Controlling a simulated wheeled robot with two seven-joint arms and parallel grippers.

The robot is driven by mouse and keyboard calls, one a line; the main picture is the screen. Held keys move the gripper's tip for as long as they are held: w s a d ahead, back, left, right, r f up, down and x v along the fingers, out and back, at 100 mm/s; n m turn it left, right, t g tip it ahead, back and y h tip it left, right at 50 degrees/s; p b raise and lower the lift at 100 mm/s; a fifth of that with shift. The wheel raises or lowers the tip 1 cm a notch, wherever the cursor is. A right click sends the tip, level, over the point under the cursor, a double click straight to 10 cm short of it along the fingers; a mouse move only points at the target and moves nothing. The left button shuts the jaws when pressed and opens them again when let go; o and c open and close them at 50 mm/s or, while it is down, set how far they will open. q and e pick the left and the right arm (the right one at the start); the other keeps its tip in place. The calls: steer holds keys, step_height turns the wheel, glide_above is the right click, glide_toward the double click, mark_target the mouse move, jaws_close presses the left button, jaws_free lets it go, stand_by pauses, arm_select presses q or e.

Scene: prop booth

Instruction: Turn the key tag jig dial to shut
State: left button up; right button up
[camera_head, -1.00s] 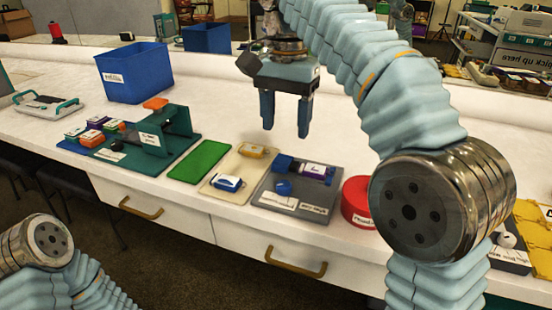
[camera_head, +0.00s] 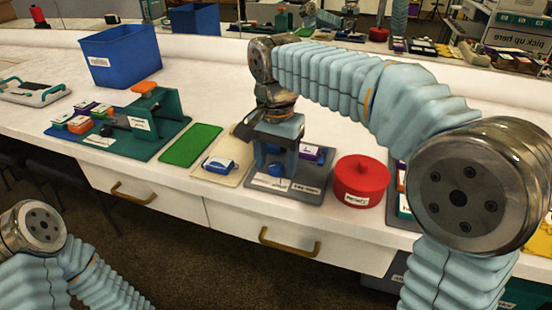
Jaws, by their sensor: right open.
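A grey jig plate (camera_head: 312,192) with a blue round dial (camera_head: 275,170) and a purple-and-blue block (camera_head: 311,153) lies near the table's front edge. Its labels are too small to read, so I cannot confirm which jig is the key tag one. My right gripper (camera_head: 275,172) points down over this plate, open, its fingers at either side of the dial. The dial is partly hidden by the fingers, and I cannot tell whether they touch it or which way it is turned. My left gripper is out of view; only my left arm shows at the lower left.
A red round container (camera_head: 360,180) stands right of the plate. To the left are a cream board with a blue-and-white item (camera_head: 220,165), a green mat (camera_head: 190,145), a teal board with a bracket (camera_head: 166,112) and a blue bin (camera_head: 122,57).

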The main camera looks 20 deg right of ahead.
steer(key=c, duration=1)
steer(key=shift+c, duration=0.2)
steer(key=shift+n, duration=0.3)
steer(key=n, duration=0.4)
steer(key=shift+n, duration=0.3)
steer(key=n, duration=0.4)
steer(key=shift+n, duration=0.3)
steer(key=n, duration=1)
